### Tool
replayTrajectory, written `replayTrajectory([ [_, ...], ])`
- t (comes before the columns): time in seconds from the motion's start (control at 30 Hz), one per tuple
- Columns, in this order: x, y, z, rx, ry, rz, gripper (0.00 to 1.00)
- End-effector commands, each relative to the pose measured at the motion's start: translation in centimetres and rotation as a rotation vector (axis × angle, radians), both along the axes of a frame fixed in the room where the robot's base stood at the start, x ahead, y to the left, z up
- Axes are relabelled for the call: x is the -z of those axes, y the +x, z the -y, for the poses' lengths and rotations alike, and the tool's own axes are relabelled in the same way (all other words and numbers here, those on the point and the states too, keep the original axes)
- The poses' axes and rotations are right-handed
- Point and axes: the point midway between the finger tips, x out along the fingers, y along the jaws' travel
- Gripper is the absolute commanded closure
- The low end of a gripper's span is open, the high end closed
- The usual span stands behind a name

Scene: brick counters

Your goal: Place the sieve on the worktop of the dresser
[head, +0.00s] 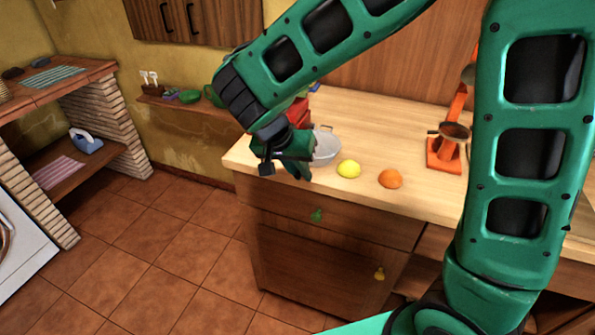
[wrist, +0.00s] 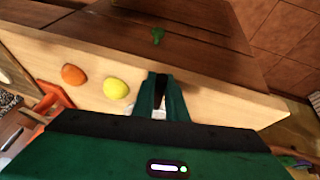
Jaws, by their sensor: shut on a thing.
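The sieve (head: 326,148), a grey metal bowl shape with a small loop at its rim, is at the left end of the dresser's light wood worktop (head: 385,125). My gripper (head: 303,174) is at the near left edge of the worktop, in front of the sieve, and hides part of it. The fingers are close together and shut on the sieve. In the wrist view the fingers (wrist: 160,80) point over the worktop edge, with a small pale patch of the sieve (wrist: 159,113) between them. I cannot tell whether the sieve touches the worktop.
A lemon (head: 349,169) and an orange (head: 390,179) lie right of the sieve. A red object (head: 298,111) stands behind my gripper. An orange device (head: 446,150) stands farther right. A wall shelf (head: 190,108) is at the left. The worktop between lemon and back panel is clear.

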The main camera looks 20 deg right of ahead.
Motion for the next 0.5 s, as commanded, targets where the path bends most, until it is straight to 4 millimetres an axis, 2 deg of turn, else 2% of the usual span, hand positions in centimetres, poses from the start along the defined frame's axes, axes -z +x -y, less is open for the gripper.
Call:
replayTrajectory([
  [0.07,0.08,0.0,-0.02,0.0,0.0,0.0,1.0],
  [0.1,0.12,-0.01,-0.04,0.0,0.0,0.0,0.83],
  [0.17,0.1,0.0,-0.05,-0.001,0.0,0.0,0.69],
  [0.5,-0.1,-0.01,-0.14,-0.002,0.0,0.0,0.69],
])
